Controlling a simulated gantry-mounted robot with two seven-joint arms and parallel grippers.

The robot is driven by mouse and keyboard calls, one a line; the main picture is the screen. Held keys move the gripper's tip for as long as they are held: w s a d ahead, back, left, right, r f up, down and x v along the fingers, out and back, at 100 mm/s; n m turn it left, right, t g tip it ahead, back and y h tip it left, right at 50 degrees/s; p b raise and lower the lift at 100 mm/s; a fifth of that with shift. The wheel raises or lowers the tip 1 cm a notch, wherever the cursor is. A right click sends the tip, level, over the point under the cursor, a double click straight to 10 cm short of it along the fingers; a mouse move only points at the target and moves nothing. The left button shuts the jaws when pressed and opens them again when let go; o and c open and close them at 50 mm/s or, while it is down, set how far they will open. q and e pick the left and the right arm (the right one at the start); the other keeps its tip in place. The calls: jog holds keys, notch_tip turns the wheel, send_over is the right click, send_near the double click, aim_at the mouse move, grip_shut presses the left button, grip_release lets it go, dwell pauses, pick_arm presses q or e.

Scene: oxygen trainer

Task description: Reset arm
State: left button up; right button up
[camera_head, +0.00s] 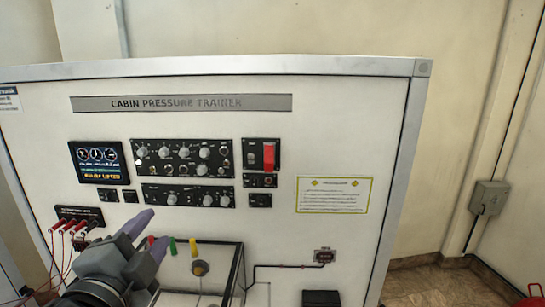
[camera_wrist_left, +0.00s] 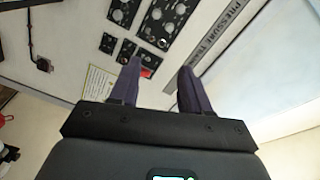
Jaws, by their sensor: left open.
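My left gripper (camera_head: 147,238) is at the lower left in the head view, in front of the trainer panel. Its two purple-grey fingers are apart with nothing between them. In the left wrist view the fingers (camera_wrist_left: 158,85) are also spread and empty, with the panel beyond them. The white Cabin Pressure Trainer panel (camera_head: 340,120) stands upright and fills the middle of the head view. My right gripper is not in view.
The panel carries a display (camera_head: 97,162), black knob modules (camera_head: 182,160), a red switch cover (camera_head: 269,157) and a yellow-green label (camera_head: 334,195). Red leads (camera_head: 72,228) plug in at the lower left, close to my left arm. A clear box (camera_head: 222,262) sits low on the panel. A grey wall box (camera_head: 488,198) is at the right.

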pick_arm(q)
jog(key=s+a+f+n+g+p, duration=0.1)
jog(key=s+f+n+g+p, duration=0.2)
jog(key=f, duration=0.9)
jog(key=s+f+n+g+p, duration=0.15)
jog(key=f+n+g, duration=0.25)
jog(key=f, duration=0.9)
jog(key=s+f+n+g+p, duration=0.1)
jog(key=s+f+n+g, duration=0.1)
jog(key=s+f, duration=0.5)
jog(key=s+a+f+n+g+p, duration=0.1)
jog(key=s+f+n+g, duration=0.2)
jog(key=s, duration=1)
notch_tip(320, 180, down, 6)
jog(key=shift+s+a+r+n+g+p, duration=0.3)
jog(key=shift+g+p, duration=0.1)
jog(key=shift+g, duration=0.7)
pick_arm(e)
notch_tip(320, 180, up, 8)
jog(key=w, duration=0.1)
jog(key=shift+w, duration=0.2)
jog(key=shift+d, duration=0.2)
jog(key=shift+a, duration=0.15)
pick_arm(q)
jog(key=shift+w, duration=0.1)
